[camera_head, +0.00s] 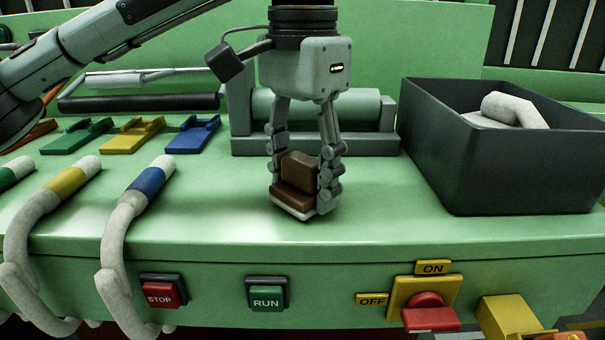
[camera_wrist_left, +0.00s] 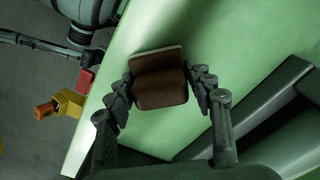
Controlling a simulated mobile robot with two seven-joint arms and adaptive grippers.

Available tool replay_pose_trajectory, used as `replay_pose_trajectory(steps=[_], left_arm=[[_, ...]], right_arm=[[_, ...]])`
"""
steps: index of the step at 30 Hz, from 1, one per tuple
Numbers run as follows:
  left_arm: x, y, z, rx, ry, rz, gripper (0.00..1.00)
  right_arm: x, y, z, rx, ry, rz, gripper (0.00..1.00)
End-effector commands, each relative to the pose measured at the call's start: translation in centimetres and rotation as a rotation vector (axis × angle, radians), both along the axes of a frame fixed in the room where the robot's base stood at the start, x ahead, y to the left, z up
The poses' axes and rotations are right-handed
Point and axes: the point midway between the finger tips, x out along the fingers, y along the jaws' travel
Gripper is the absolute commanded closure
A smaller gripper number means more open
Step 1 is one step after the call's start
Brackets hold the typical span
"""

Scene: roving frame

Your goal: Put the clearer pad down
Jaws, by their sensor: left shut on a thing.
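The clearer pad (camera_head: 297,172) is a brown block with a pale underside. My left gripper (camera_head: 305,185) points down over the green bench top (camera_head: 400,222) and is shut on the pad, one finger on each side. The pad is low, close to the bench top near its front edge; whether it touches cannot be told. In the left wrist view the pad (camera_wrist_left: 160,88) sits between the two fingertips (camera_wrist_left: 162,92), with green surface around it. My right gripper does not show.
A dark bin (camera_head: 500,178) with a pale object inside stands at the right. A roller in a grey frame (camera_head: 315,145) lies behind the gripper. Coloured clips (camera_head: 133,135) and pale hoses with coloured bands (camera_head: 130,215) are at the left. Buttons (camera_head: 267,293) line the front face.

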Motion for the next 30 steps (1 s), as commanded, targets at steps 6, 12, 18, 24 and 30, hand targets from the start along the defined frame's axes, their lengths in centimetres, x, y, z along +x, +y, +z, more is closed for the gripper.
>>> replay_pose_trajectory(steps=[6,12,18,24,30], left_arm=[[0.0,0.0,-0.1,-0.001,-0.001,0.001,0.7],[0.0,0.0,-0.5,-0.001,-0.001,0.0,0.7],[0.0,0.0,-0.4,-0.001,-0.001,0.0,0.26],[0.0,0.0,-0.4,-0.001,-0.001,0.0,0.26],[0.0,0.0,0.2,-0.002,-0.002,0.001,0.26]], right_arm=[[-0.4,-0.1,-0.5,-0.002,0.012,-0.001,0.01],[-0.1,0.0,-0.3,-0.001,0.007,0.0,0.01],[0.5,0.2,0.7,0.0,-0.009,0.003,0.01],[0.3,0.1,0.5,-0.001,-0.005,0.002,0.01],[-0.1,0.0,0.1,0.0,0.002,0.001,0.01]])
